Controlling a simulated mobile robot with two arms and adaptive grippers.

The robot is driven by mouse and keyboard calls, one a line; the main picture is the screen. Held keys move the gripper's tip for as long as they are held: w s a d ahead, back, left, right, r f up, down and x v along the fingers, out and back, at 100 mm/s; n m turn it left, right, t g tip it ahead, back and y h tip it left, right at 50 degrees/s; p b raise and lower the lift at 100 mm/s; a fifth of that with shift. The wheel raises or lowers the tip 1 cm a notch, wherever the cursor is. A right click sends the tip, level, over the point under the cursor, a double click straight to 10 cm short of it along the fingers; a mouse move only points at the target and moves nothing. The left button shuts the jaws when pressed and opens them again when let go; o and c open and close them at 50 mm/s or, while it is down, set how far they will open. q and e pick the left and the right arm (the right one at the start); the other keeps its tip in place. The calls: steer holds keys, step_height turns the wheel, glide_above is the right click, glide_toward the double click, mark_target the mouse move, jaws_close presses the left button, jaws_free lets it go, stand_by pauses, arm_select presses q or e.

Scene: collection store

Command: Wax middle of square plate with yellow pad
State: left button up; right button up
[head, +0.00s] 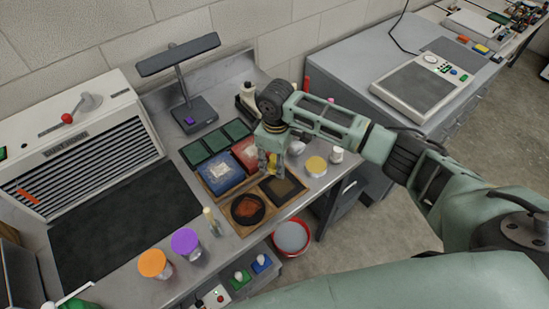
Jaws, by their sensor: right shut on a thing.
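My right gripper (271,168) reaches in over the bench and points down. It is shut on a small yellow pad (273,160), which is mostly hidden by the fingers. The dark square plate (285,190) lies on a wooden board just below and right of the fingertips. I cannot tell whether the pad touches it. A round dark plate (248,209) with an orange-brown middle lies to its left. My left gripper is out of view.
A blue tray (219,175) and a red tray (245,153) lie behind the plates, with green-topped squares beyond. A yellow-lidded jar (316,166) stands right; orange (153,263) and purple (185,241) lidded jars stand front left. A lamp (188,112) stands behind.

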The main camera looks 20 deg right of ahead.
steer(key=shift+w+r, duration=0.35)
steer(key=shift+r, duration=0.35)
steer(key=shift+a+r, duration=0.1)
steer(key=shift+r, duration=0.4)
steer(key=shift+s+r, duration=0.2)
steer(key=shift+s, duration=0.05)
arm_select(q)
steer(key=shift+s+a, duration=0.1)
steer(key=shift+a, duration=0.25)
arm_select(e)
steer(key=shift+w+f, duration=0.15)
steer(key=shift+w, duration=0.05)
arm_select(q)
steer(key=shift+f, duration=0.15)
arm_select(e)
steer(key=shift+s, duration=0.1)
